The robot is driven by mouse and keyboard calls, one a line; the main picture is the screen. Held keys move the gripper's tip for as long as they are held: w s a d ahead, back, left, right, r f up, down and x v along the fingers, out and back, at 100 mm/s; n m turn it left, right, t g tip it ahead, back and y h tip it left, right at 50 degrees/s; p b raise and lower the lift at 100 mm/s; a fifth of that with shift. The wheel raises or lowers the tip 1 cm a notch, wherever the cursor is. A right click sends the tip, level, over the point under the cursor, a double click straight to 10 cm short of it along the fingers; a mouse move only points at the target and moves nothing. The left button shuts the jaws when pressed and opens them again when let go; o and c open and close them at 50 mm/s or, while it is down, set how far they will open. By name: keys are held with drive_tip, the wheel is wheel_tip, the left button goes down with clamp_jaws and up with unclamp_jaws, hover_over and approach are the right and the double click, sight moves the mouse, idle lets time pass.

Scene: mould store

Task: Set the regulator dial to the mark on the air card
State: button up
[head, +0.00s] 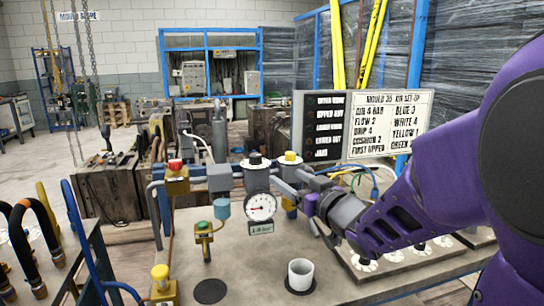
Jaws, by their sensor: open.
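A row of valve units stands at the back of the bench. One has a black knob on a white marked dial (256,161); another has a yellow knob on a white dial (291,158). Below the black knob is a round white pressure gauge (261,207) with a small label card (261,228), too small to read surely. A light set-up board (391,124) behind has a line that seems to read "AIR 4 BAR". My gripper (302,184) comes in from the right, open, close to the units beside the gauge. It partly hides them; contact cannot be told.
A white cup (300,275) stands on a dark disc at the bench front, with another dark disc (210,291) to its left. A red-topped valve (176,178) and a yellow knob (160,280) stand left. The bench centre is mostly clear.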

sight(258, 158)
drive_tip(key=x, duration=1.7)
drive_tip(key=shift+w+a+r, duration=0.1)
drive_tip(key=shift+a+r, duration=0.05)
drive_tip(key=shift+a, duration=0.05)
clamp_jaws()
